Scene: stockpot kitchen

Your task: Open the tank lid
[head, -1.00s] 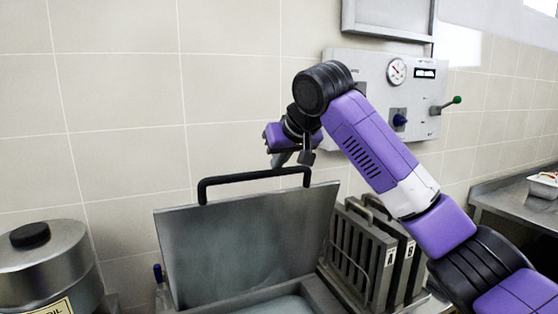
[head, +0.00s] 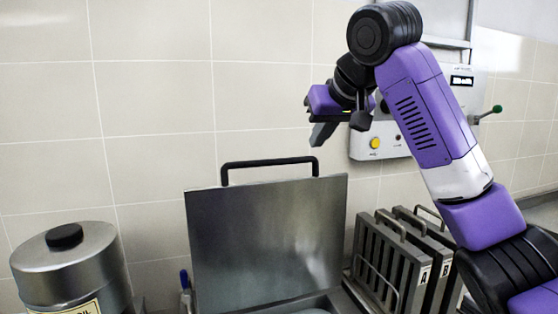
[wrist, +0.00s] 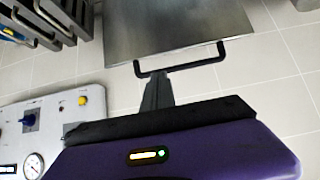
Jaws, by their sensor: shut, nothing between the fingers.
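The tank lid (head: 265,240) is a grey metal plate standing raised at the back of the tank, with a black bar handle (head: 270,163) along its top edge. The lid (wrist: 180,25) and its handle (wrist: 181,66) also show in the wrist view. My gripper (head: 318,136) is shut and empty, above and to the right of the handle in the head view, apart from it. In the wrist view my gripper's fingers (wrist: 157,92) point toward the handle, overlapping its left part in the picture. The tank opening (head: 318,311) is mostly cut off at the bottom.
A metal drum (head: 70,265) with a black knob stands at the left. Slotted racks (head: 392,262) marked A and B stand right of the lid. A control panel (head: 375,152) with a green-tipped lever is on the wall behind my arm.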

